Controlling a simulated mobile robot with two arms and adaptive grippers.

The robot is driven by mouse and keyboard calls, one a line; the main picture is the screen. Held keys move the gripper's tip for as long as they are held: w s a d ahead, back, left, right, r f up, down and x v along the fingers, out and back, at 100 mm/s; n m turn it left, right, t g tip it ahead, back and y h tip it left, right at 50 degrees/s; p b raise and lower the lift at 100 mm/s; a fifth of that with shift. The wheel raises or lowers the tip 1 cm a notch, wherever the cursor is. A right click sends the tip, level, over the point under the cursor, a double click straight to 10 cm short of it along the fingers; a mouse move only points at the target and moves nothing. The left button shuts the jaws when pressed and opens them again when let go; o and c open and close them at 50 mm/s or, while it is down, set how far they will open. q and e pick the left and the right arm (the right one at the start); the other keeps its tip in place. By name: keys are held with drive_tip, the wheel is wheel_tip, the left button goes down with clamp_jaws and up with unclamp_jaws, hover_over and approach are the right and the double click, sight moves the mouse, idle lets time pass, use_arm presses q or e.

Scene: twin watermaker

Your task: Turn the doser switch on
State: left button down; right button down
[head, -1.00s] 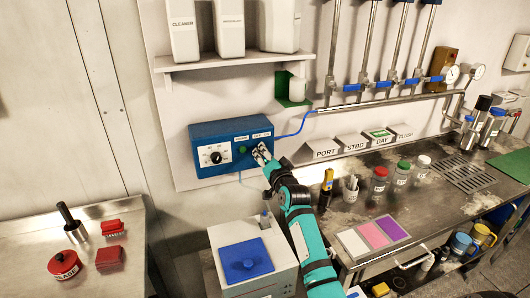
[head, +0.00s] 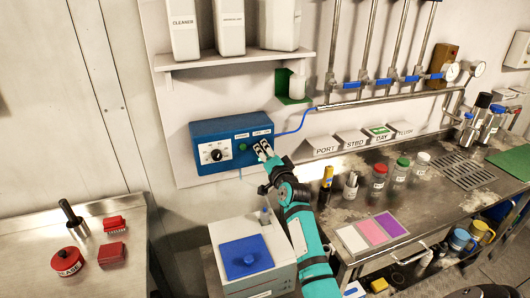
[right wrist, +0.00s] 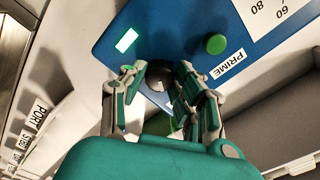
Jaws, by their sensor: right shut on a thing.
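The blue doser box (head: 205,133) is fixed to the wall panel. Its front carries a white dial (head: 213,154), a green button (head: 242,147) and, at the right, the doser switch, which my fingers hide in the head view. My right gripper (head: 262,149) is at that right end, its fingers pointing at the front. In the right wrist view the gripper (right wrist: 156,72) has its two fingers on either side of the grey switch (right wrist: 157,83), closed on it. My left gripper is out of view.
A shelf (head: 215,62) with white bottles hangs above. The steel counter (head: 440,200) at right holds several jars. A blue tube (head: 296,124) leaves the doser's right side.

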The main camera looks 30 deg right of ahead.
drive_tip(key=c, duration=1)
unclamp_jaws()
drive_tip(key=v, duration=1.2)
